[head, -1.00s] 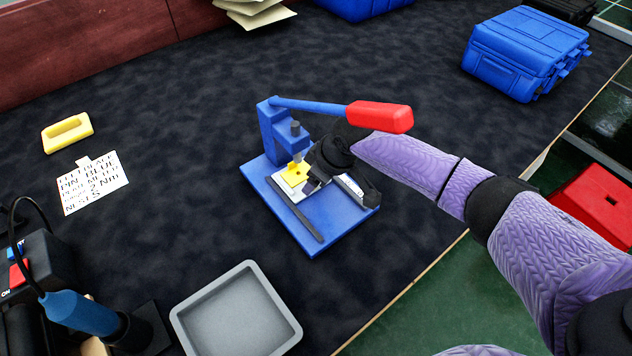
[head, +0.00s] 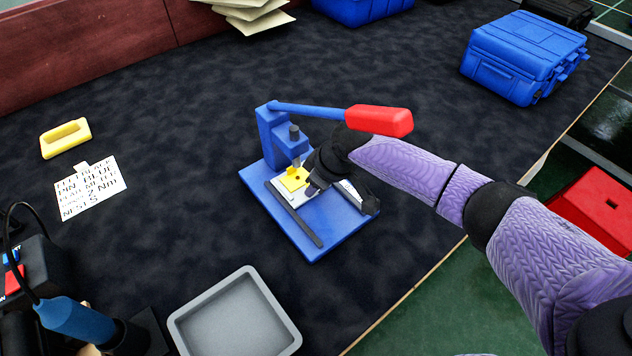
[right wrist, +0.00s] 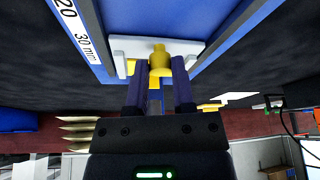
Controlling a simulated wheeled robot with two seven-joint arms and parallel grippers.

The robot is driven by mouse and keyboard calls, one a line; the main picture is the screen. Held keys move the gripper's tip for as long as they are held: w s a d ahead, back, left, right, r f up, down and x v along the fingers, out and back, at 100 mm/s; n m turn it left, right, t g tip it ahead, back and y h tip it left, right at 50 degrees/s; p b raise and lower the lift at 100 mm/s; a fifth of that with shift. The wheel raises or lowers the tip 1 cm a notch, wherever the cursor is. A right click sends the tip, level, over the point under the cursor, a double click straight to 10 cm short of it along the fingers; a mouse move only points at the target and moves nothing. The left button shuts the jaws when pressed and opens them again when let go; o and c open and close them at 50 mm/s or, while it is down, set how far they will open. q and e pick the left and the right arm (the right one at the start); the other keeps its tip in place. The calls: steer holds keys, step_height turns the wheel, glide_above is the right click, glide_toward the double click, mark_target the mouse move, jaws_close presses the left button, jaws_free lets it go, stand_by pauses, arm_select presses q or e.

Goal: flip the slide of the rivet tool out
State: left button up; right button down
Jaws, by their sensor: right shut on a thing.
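The blue rivet tool (head: 272,135) stands on its flat blue base, with a lever ending in a red grip (head: 379,121) reaching right above it. A pale slide with a yellow block (head: 294,179) sits on the base, under the grey ram (head: 295,140). The slide (right wrist: 120,45) shows in the right wrist view with a yellow knob (right wrist: 159,58) on its front. My right gripper (head: 312,188) is at the right side of the slide, below the lever. Its fingers (right wrist: 158,75) are shut on the knob, one on each side. My left gripper is not in view.
A grey tray (head: 272,300) lies at the front. A handwritten card (head: 90,188) and a yellow handle-shaped piece (head: 66,138) lie left. A blue-handled tool (head: 75,315) is at lower left. Blue cases (head: 520,55) and a red box (head: 602,200) are right. Dark table surrounds the tool.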

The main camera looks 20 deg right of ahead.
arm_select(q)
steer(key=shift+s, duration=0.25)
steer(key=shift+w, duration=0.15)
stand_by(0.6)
